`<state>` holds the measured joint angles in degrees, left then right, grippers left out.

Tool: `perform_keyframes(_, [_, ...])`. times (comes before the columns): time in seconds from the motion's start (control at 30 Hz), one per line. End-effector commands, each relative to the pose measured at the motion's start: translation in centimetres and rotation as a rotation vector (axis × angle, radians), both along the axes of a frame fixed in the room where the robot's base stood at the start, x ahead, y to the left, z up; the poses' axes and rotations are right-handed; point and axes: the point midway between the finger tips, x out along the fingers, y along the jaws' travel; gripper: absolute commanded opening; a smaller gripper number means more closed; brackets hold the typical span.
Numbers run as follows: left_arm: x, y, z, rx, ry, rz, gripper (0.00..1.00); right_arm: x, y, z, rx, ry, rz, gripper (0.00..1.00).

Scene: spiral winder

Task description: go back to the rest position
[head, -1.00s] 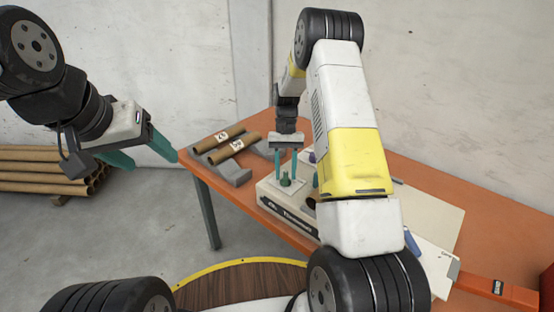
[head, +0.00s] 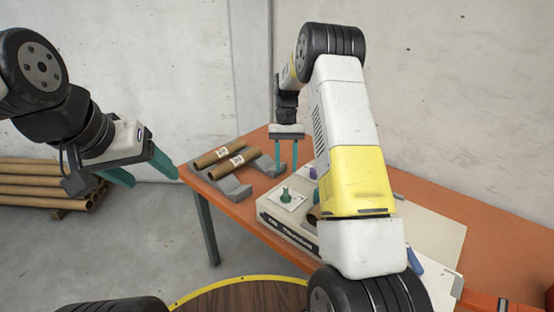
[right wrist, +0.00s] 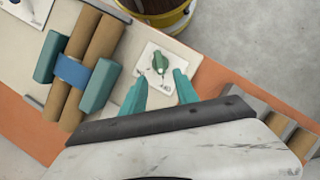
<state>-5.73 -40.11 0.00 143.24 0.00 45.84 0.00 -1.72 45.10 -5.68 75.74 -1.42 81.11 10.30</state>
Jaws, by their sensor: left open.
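My left gripper (head: 150,175) is open and empty, in the air at the left, above the floor and clear of the table. My right gripper (head: 286,168) points down over the winder (head: 285,235), its teal fingers apart with nothing between them. In the right wrist view its fingers (right wrist: 160,88) are also spread. The green knob (head: 286,195) stands on a white plate on the winder, below the right fingertips and apart from them. It also shows in the right wrist view (right wrist: 160,62). My right arm hides part of the winder in the head view.
Two labelled cardboard tubes (head: 228,156) rest on grey cradles on the orange table (head: 440,208). In the right wrist view, brown tubes under a blue band (right wrist: 72,71) lie between teal blocks. More tubes (head: 45,185) are stacked at the left.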

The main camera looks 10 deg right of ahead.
Motion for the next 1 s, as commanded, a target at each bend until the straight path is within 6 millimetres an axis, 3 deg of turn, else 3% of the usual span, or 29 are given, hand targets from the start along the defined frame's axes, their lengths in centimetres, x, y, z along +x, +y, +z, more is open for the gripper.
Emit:
perform_keyframes(0.17, [0.0, 0.0, 0.0, 0.0, 0.0, 0.0, 0.66, -0.2, 0.0, 0.8, 0.004, -0.016, 0.001, 0.36])
perform_keyframes(0.27, [0.0, 0.0, 0.0, 0.0, 0.0, 0.0, 0.66, -0.9, 0.1, 3.2, 0.015, -0.063, 0.006, 0.36])
perform_keyframes(0.37, [0.0, 0.0, 0.0, 0.0, 0.0, 0.0, 0.66, -2.4, 0.2, 6.8, 0.032, -0.142, 0.018, 0.36])
perform_keyframes(0.5, [0.0, 0.0, 0.0, 0.0, 0.0, 0.0, 0.66, -5.7, 0.5, 11.9, 0.058, -0.27, 0.041, 0.36])
perform_keyframes(0.7, [0.0, 0.0, 0.0, 0.0, 0.0, 0.0, 0.66, -11.4, 1.0, 17.4, 0.086, -0.456, 0.078, 0.36])
perform_keyframes(0.83, [0.0, 0.0, 0.0, 0.0, 0.0, 0.0, 0.66, -15.7, 1.5, 19.7, 0.099, -0.577, 0.108, 0.36])
perform_keyframes(1.0, [0.0, 0.0, 0.0, 0.0, 0.0, 0.0, 0.66, -21.2, 2.0, 21.1, 0.107, -0.733, 0.144, 0.36])
